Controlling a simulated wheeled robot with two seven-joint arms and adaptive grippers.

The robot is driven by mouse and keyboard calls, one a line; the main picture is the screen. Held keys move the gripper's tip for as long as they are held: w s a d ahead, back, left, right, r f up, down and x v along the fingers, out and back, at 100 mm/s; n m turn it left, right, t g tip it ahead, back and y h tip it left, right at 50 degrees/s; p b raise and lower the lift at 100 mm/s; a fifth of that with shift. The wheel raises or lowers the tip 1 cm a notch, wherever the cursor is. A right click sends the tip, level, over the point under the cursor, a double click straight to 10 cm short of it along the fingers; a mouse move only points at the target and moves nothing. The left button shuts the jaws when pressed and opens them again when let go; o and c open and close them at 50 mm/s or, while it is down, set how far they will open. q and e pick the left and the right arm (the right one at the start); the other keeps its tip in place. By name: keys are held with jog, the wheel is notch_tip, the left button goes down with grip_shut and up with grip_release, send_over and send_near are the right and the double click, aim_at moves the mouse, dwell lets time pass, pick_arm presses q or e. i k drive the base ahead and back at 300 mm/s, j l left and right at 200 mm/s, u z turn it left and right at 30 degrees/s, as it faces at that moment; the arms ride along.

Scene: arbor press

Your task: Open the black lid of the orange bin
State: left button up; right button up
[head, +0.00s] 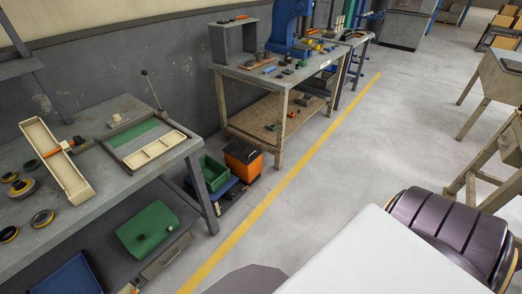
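The orange bin (240,169) stands low on the left, on or beside a dark low base near the floor, next to a green crate. Its black lid (242,151) covers its top and looks closed, though it is small in the view. Neither my left nor my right gripper shows in the head view. Only parts of my own body show at the bottom and lower right.
A green crate (212,172) touches or nearly touches the bin's left side. A grey workbench (88,180) stands left; a wooden-legged bench (272,80) with a lower shelf stands behind. A yellow floor line (265,200) runs past the bin. The grey floor right of it is clear.

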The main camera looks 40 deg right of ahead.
aim_at(246, 153)
jog(key=z, duration=1.05)
jog(key=i+j+z, duration=0.1)
jog(key=i+z, duration=0.3)
jog(key=i, duration=0.7)
